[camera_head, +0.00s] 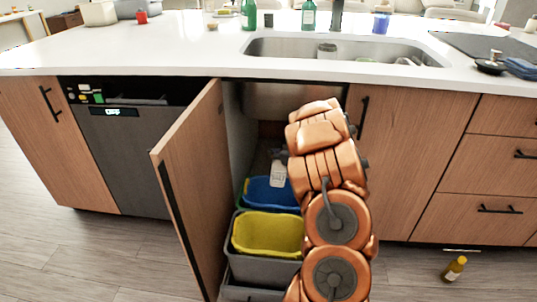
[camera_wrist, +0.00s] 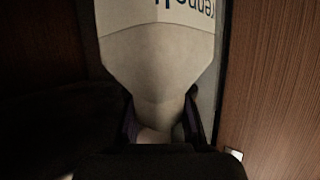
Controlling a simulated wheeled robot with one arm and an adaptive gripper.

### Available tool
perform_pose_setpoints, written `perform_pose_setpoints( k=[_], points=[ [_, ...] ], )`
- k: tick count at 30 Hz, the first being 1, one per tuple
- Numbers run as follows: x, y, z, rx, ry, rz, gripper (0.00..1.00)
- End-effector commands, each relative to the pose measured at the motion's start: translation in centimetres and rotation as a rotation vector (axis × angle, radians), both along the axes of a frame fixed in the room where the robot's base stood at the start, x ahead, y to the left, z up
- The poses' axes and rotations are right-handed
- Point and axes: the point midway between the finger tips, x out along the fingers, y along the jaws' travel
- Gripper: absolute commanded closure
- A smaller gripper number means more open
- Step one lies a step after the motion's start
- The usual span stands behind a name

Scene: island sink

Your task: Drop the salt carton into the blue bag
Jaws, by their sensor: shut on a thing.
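The salt carton (camera_head: 278,174) is a small pale box with dark lettering. It hangs above the blue bag (camera_head: 268,194), which lines the rear bin inside the open sink cabinet. In the wrist view the carton (camera_wrist: 155,55) fills the upper middle, with blue lettering upside down at the top. My gripper (camera_wrist: 162,122) is shut on the carton's tapered end, one dark finger on each side. In the head view my copper arm reaches into the cabinet and hides part of its right side and much of the gripper.
A yellow bag (camera_head: 268,234) lines the nearer bin. The open cabinet door (camera_head: 190,190) stands left of the bins, beside a dishwasher (camera_head: 120,155). The counter with the sink (camera_head: 340,50) runs above.

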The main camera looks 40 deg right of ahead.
Motion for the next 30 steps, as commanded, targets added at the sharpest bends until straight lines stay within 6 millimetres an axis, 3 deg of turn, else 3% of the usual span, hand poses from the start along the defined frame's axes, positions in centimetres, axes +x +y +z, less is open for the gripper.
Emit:
perform_pose_setpoints(
  k=[13, 27, 28, 30],
  points=[
    [0.0, -0.1, -4.3, -0.003, -0.001, -0.001, 1.00],
    [0.1, 0.0, -4.8, -0.001, -0.001, 0.001, 1.00],
    [0.1, 0.0, -4.8, -0.001, -0.001, 0.001, 0.86],
    [0.1, 0.0, -4.8, -0.001, -0.001, 0.001, 0.79]
  ],
)
